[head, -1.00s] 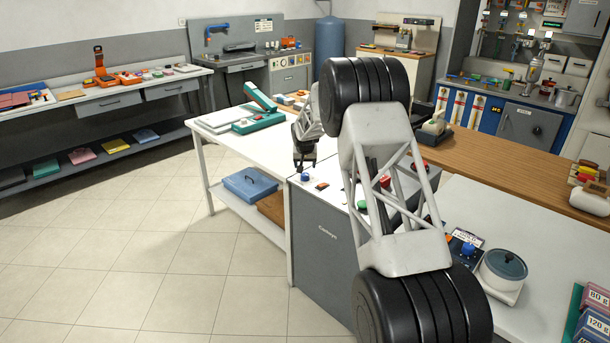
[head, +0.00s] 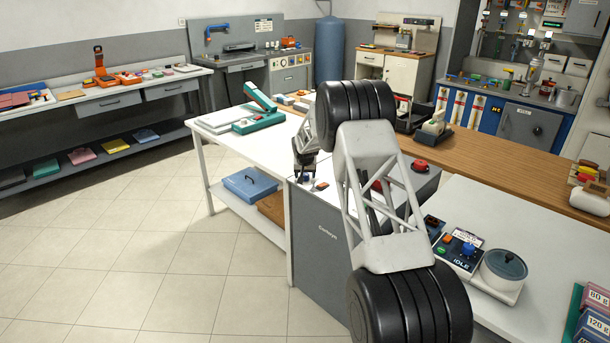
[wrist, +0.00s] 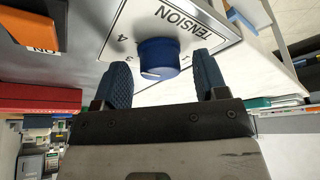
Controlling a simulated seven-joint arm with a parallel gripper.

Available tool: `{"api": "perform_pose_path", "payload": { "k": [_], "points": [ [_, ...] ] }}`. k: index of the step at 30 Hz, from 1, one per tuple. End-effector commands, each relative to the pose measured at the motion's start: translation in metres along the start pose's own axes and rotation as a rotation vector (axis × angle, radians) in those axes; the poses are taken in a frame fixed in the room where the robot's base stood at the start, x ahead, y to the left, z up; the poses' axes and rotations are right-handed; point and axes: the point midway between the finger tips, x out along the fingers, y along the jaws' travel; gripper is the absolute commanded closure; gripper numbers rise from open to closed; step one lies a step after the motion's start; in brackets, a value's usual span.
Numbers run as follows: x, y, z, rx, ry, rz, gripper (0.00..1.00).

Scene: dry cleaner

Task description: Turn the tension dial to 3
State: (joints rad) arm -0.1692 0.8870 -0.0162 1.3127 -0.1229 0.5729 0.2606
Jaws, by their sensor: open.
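The tension dial (wrist: 158,56) is a round blue knob with a white mark, on a pale plate (wrist: 207,30) lettered TENSION. The figures 3 and 4 show to its left in the wrist view; the mark faces the lower side of the picture, and its exact setting cannot be told. My gripper (wrist: 163,75) is open, with one blue finger on each side of the knob. Contact with the knob cannot be told. In the head view my gripper (head: 305,174) is low over the left end of the grey cabinet (head: 322,240), largely hiding the dial.
An orange switch (wrist: 33,25) with an ON label lies left of the dial in the wrist view. A red button (head: 420,166) is on the cabinet top. A white table (head: 245,146) adjoins on the left, with a teal device (head: 258,121).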

Motion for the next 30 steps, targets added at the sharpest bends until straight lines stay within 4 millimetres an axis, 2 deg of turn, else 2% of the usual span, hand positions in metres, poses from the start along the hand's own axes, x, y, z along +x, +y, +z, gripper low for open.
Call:
{"api": "perform_pose_path", "payload": {
  "k": [8, 18, 30],
  "points": [
    [0.0007, 0.0, 0.0, 0.0, 0.0, 0.0, 0.34],
    [0.0008, 0.0002, 0.0001, 0.0, 0.0, 0.0, 0.81],
    [0.0014, 0.001, 0.0005, -0.034, -0.001, -0.014, 0.81]
  ]
}}
